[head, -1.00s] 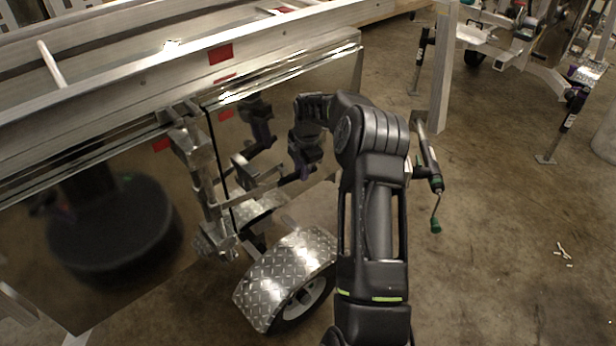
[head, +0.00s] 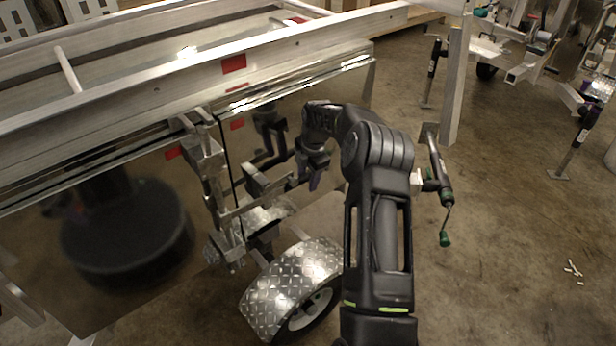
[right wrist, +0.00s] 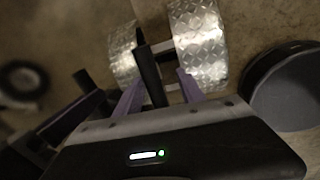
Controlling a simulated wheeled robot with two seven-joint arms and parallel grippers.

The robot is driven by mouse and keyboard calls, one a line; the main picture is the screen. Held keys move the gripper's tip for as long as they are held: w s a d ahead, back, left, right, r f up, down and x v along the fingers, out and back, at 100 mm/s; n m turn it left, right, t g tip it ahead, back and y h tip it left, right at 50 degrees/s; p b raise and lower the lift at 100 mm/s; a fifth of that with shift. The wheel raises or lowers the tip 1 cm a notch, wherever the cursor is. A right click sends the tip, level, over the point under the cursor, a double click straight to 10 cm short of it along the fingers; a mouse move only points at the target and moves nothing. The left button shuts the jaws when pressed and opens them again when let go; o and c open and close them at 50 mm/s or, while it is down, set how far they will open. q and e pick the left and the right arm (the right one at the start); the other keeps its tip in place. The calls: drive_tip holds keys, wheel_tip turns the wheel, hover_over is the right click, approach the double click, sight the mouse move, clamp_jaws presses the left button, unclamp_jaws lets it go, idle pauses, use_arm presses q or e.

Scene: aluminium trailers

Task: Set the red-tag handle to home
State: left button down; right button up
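The trailer's metal latch assembly (head: 205,160), with vertical bars and level arms, hangs at its mirror-like side panel (head: 310,95). Red patches show on the trailer's upper rail, one a red tag (head: 234,63). I cannot tell which part is the red-tag handle. My right gripper (head: 309,180) is in front of the panel, to the right of the latch assembly, and its reflection shows in the panel. In the right wrist view its two purple fingers (right wrist: 158,95) are apart. A dark bar (right wrist: 147,70) shows between them; I cannot tell whether they touch it. My left gripper is not clearly in view.
A jack with a green crank knob (head: 445,238) stands to the arm's right, near an upright post (head: 455,85). Open concrete floor lies right, with small white scraps (head: 573,270).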

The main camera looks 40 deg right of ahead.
drive_tip(key=shift+d+r, duration=0.1)
wheel_tip(320, 180, up, 8)
drive_tip(key=s, duration=0.1)
drive_tip(key=shift+s+a+f+b, duration=0.25)
drive_tip(key=shift+b, duration=0.05)
idle(0.5)
